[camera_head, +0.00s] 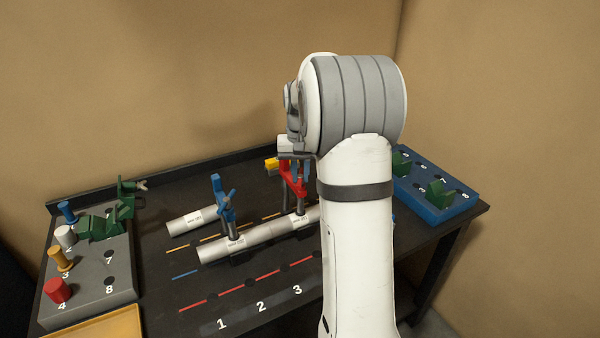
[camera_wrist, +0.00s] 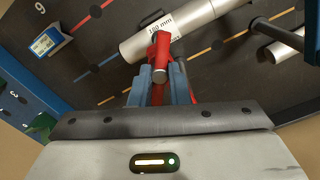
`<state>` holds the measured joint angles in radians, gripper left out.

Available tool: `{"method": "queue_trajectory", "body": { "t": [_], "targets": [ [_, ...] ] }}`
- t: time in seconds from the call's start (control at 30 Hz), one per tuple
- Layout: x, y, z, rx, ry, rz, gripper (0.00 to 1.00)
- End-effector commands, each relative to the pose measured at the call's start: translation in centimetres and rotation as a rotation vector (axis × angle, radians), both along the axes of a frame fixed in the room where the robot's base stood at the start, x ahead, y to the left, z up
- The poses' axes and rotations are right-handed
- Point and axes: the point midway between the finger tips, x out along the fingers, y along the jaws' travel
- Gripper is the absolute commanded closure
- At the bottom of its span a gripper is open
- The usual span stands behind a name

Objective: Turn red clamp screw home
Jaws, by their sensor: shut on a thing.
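The red clamp (camera_head: 292,183) stands upright on the long grey pipe, partly hidden behind my arm. In the wrist view its red screw part (camera_wrist: 159,56) rises toward me, beside the pipe's 180 mm label. My gripper (camera_head: 299,170) is at the top of the red clamp. In the wrist view my gripper (camera_wrist: 160,88) has its two blue-grey fingers on either side of the red part, shut on it. The palm hides the lower contact, and I cannot tell how far the screw is turned.
A blue clamp (camera_head: 222,205) stands on the long pipe (camera_head: 215,252) to the left. A shorter pipe (camera_head: 190,222) lies behind. A grey rack (camera_head: 120,270) holds coloured parts at left. A blue rack (camera_head: 432,205) with green parts is at right. The table front is clear.

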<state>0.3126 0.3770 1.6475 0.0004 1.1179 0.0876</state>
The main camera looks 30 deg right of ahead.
Motion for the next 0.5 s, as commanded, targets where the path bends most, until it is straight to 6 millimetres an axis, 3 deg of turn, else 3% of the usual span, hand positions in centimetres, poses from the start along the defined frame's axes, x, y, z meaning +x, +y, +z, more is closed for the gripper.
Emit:
{"method": "queue_trajectory", "body": {
  "t": [0.5],
  "targets": [
    [0.09, -0.09, 0.17, -0.002, -0.005, -0.133, 1.00]
  ]
}}
